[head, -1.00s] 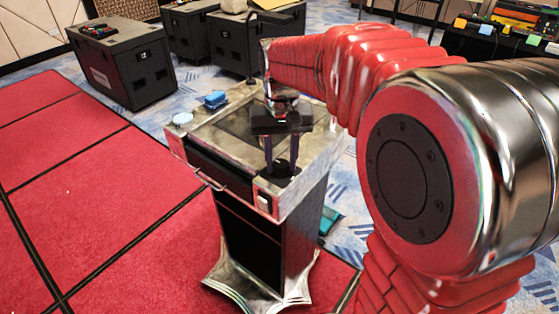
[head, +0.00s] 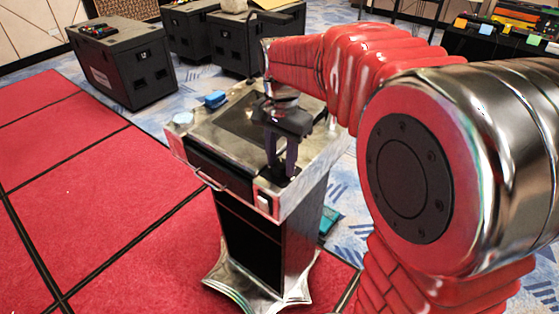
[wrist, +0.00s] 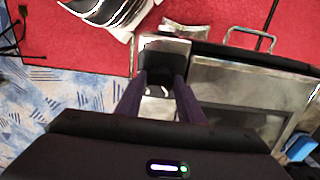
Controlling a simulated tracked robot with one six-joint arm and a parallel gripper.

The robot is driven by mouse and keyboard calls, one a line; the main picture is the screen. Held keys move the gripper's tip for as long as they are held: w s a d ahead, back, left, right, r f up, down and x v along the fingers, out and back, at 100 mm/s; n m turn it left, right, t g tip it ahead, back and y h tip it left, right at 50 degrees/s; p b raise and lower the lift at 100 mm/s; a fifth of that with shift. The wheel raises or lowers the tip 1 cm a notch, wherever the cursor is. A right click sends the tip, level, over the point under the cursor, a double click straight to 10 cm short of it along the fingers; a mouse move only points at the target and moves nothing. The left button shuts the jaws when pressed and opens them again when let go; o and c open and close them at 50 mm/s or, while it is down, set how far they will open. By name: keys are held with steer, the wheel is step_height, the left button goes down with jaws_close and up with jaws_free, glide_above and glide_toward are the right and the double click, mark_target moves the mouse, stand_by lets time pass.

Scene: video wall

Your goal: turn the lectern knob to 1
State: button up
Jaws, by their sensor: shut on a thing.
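The lectern (head: 222,150) stands upright at the centre of the head view, with a pale metallic top and a dark inset panel. My gripper (head: 281,171) points down over its front right corner. Its dark purple fingers are shut on the knob, which is mostly hidden between them. In the wrist view my gripper (wrist: 160,78) has its two fingertips at a dark patch on the corner of the lectern top (wrist: 210,101). I cannot read any number or pointer mark.
A blue object (head: 215,99) and a pale round piece (head: 183,118) lie on the lectern's left side. A handle (head: 208,180) sticks out at its front. Black cases (head: 122,62) stand behind. Red carpet (head: 80,200) at left is clear.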

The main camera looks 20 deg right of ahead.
mark_target(282, 164)
steer(key=shift+m, duration=1.4)
steer(key=shift+d, duration=0.1)
steer(key=o, duration=1.1)
steer(key=shift+c, duration=0.2)
steer(key=shift+r, duration=0.1)
step_height(282, 164, up, 14)
steer(key=shift+f, duration=0.2)
